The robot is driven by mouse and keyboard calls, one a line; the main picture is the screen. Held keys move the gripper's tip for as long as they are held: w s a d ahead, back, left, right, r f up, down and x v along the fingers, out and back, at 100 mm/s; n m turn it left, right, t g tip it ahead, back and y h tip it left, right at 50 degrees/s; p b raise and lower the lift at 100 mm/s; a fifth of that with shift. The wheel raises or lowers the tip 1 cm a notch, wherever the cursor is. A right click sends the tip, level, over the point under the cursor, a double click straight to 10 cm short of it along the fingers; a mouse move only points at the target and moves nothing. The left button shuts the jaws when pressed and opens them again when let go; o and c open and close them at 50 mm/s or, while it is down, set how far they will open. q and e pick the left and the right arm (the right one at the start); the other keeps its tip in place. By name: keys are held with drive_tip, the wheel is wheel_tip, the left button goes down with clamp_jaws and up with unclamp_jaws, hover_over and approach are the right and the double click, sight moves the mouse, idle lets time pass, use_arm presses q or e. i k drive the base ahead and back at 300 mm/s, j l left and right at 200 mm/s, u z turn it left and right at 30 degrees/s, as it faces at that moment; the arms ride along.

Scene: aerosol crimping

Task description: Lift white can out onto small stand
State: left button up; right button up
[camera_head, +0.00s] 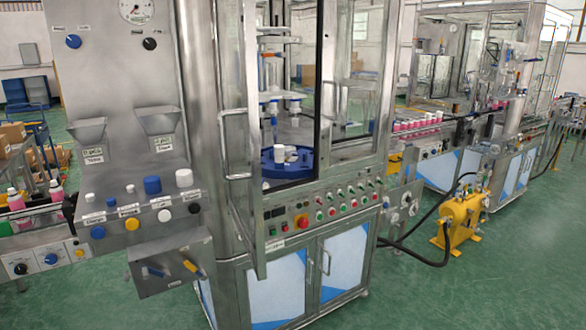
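A small white can (280,153) stands upright inside the machine cabinet, at the blue rotary ring (273,168). A second white piece (291,150) shows right beside it. Whether the can sits in a pocket of the ring or on top of it is too small to tell. Crimping heads (272,104) hang above the ring. I cannot make out a small stand with certainty. Neither of my grippers is in view.
The cabinet's framed glass door (236,140) stands open on the left of the opening. A button panel (320,205) juts out below it. A steel console (140,195) with coloured knobs stands at left. A yellow pump (460,218) and black hoses lie on the green floor at right.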

sight(280, 149)
drive_tip(key=i+l, duration=0.85)
drive_tip(key=l, duration=0.3)
drive_tip(key=i+j+u, duration=0.05)
